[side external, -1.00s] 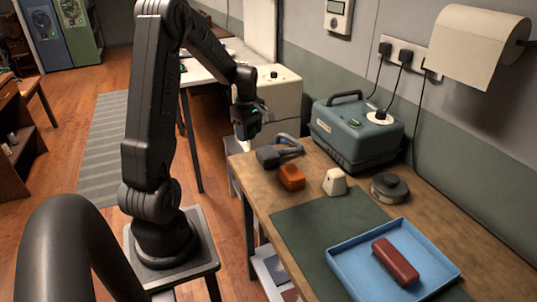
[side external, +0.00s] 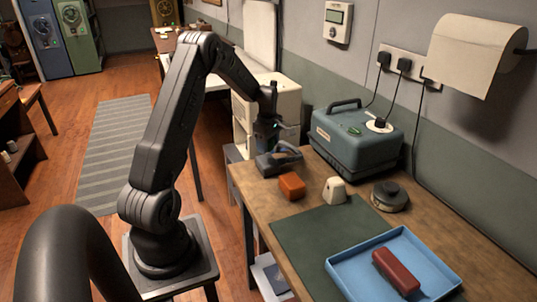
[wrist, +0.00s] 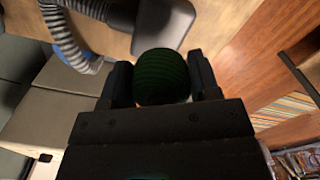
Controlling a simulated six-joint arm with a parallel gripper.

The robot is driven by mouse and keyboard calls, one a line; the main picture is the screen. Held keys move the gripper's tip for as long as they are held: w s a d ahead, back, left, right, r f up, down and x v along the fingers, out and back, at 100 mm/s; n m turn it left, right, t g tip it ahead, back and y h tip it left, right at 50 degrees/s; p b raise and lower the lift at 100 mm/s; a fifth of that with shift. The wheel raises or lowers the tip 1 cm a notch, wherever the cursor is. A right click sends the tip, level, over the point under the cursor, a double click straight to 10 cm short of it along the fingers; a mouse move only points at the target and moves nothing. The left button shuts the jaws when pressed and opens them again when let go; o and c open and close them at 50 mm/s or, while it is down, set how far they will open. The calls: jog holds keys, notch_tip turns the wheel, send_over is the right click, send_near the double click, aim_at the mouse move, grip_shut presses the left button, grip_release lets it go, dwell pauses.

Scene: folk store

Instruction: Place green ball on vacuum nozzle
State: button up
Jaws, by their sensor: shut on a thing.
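The green ball (wrist: 162,78) is dark green and ribbed, and sits between my gripper's two fingers in the wrist view. My gripper (wrist: 162,85) is shut on it. In the side view my gripper (side external: 266,140) points down by the table's far left corner, just behind the vacuum nozzle, and the ball cannot be made out there. The vacuum nozzle (side external: 277,161) is dark grey and lies at that end of the table. In the wrist view, the dark nozzle (wrist: 163,22) lies just beyond the ball, with a ribbed grey hose (wrist: 68,42) to its left.
The wooden table (side external: 235,178) also holds an orange block (side external: 292,186), a white piece (side external: 335,191), a dark round puck (side external: 390,196), a blue-grey machine (side external: 357,138) and a blue tray (side external: 337,266) with a red block (side external: 396,271). Open floor lies left of the table.

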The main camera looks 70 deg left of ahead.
aim_at(269, 161)
jog(key=shift+w+f, duration=0.15)
jog(key=shift+f, duration=1.95)
jog(key=shift+f, duration=0.15)
jog(key=o, duration=0.9)
